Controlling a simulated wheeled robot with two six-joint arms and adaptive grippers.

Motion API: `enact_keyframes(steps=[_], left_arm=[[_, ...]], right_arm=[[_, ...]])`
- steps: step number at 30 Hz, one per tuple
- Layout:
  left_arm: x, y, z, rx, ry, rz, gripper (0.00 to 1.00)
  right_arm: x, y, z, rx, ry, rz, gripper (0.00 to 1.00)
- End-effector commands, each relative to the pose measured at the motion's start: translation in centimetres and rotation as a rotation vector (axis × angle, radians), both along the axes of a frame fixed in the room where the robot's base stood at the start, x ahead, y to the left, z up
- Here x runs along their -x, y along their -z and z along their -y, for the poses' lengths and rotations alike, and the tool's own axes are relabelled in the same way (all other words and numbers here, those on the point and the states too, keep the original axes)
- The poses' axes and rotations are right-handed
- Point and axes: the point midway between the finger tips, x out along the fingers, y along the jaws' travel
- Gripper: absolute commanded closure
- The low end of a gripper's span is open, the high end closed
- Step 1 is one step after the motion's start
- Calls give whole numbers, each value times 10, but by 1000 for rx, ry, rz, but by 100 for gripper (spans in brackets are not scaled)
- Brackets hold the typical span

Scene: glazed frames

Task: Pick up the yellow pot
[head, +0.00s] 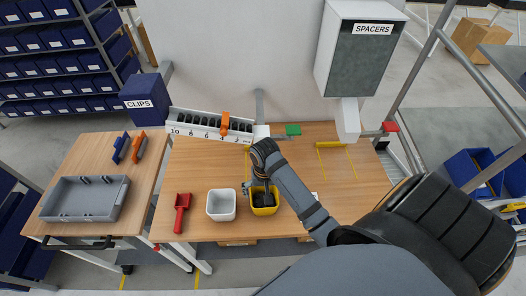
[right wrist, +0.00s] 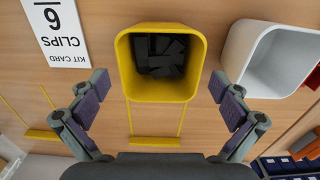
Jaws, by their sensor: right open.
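The yellow pot (head: 265,211) stands upright on the wooden bench near its front edge, partly hidden by my right gripper and arm. In the right wrist view the yellow pot (right wrist: 160,90) shows from above with dark pieces inside. My right gripper (head: 262,188) is over the pot. In the right wrist view the open fingers of my right gripper (right wrist: 158,84) lie on either side of the pot, apart from its walls, with nothing between them gripped. My left gripper is not in view.
A white pot (head: 221,204) stands close left of the yellow pot, with a red scoop (head: 181,212) further left. A kit card reading 6 clips (right wrist: 58,32) lies on the other side. A grey tray (head: 85,199) is on the side table.

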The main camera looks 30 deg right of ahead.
Motion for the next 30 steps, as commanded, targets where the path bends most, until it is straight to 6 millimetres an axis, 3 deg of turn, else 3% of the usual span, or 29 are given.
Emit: enact_keyframes(steps=[5,10,14,19,26,30], left_arm=[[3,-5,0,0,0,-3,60],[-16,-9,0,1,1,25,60],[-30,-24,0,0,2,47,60],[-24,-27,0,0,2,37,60],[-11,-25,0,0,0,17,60],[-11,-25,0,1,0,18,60]], right_arm=[[0,21,0,0,-1,1,0],[0,26,0,0,-1,0,0],[0,44,2,-1,-1,-3,0],[-1,71,2,-1,-2,0,0],[-2,75,2,1,-3,3,0],[-2,75,2,1,-3,3,15]])
